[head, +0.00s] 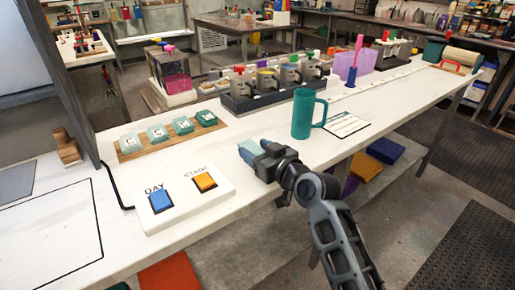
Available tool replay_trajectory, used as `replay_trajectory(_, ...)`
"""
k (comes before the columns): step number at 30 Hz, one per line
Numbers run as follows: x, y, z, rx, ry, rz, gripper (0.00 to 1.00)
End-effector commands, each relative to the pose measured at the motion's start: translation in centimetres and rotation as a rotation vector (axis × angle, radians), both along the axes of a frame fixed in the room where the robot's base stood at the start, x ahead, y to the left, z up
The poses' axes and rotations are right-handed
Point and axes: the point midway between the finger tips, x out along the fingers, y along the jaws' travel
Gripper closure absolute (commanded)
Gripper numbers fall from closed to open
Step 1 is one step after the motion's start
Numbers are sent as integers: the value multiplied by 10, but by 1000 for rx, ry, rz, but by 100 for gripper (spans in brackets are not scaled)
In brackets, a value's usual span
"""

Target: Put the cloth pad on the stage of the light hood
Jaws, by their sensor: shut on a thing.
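My gripper (258,156) is shut on a light teal cloth pad (248,149), held above the white bench near its front edge. The pad's far end sticks out past the fingers; the rest is hidden by them. A dark grey upright frame (72,92), apparently part of the light hood, stands at the left. A black-outlined area (50,235) lies on the bench at its foot, with part of a grey mat (14,177) behind. I cannot tell which of these is the stage. My gripper is well to the right of them.
A white box with blue DAY (160,201) and orange (205,182) buttons lies between my gripper and the hood. Behind it, a wooden board (131,153) holds several labelled teal pads. A teal mug (303,113) stands to the right, near a dark rack (262,102) of pots.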

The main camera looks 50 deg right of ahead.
Motion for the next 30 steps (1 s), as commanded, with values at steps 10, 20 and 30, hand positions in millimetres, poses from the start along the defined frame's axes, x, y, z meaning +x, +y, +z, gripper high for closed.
replay_trajectory(10,-1,1,-6,0,0,0,69)
replay_trajectory(20,-2,1,-6,0,0,0,16)
replay_trajectory(30,-2,0,-6,0,1,-1,15)
